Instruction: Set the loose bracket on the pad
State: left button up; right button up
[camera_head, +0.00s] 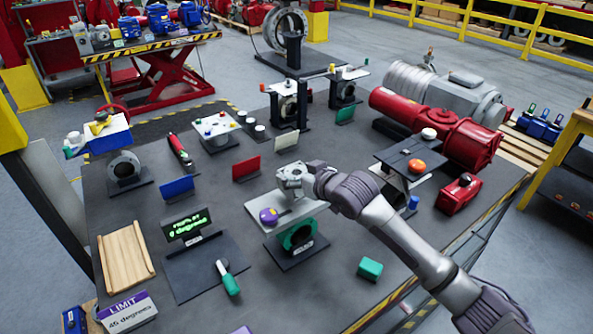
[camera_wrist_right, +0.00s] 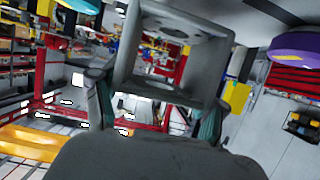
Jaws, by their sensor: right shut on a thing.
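The loose bracket (camera_head: 293,177) is a grey, boxy metal piece with holes. My right gripper (camera_head: 312,180) is shut on it, reaching in from the right. In the right wrist view the bracket (camera_wrist_right: 172,82) sits between the two fingers as an open frame with a holed plate. In the head view it overlaps the back edge of a light grey plate (camera_head: 292,219) on a green valve body (camera_head: 298,237); I cannot tell whether it touches that plate. A purple knob (camera_head: 268,216) is on the plate's left part. I cannot tell which surface is the pad. My left gripper is out of view.
A dark plate with an orange knob (camera_head: 417,166) stands right of my arm. A red card (camera_head: 246,168), a green display (camera_head: 187,226), a wooden tray (camera_head: 125,257), a green-handled tool (camera_head: 227,279) and a green block (camera_head: 370,268) surround the station. The grey table around them has bare patches.

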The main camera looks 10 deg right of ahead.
dwell(0.6)
jog(key=shift+p, duration=0.95)
dwell(1.0)
jog(key=shift+f+b, duration=0.6)
jog(key=shift+f, duration=0.5)
jog(key=o, duration=1.6)
jog(key=shift+s, duration=0.1)
jog(key=shift+f, duration=0.1)
jog(key=v, duration=1.2)
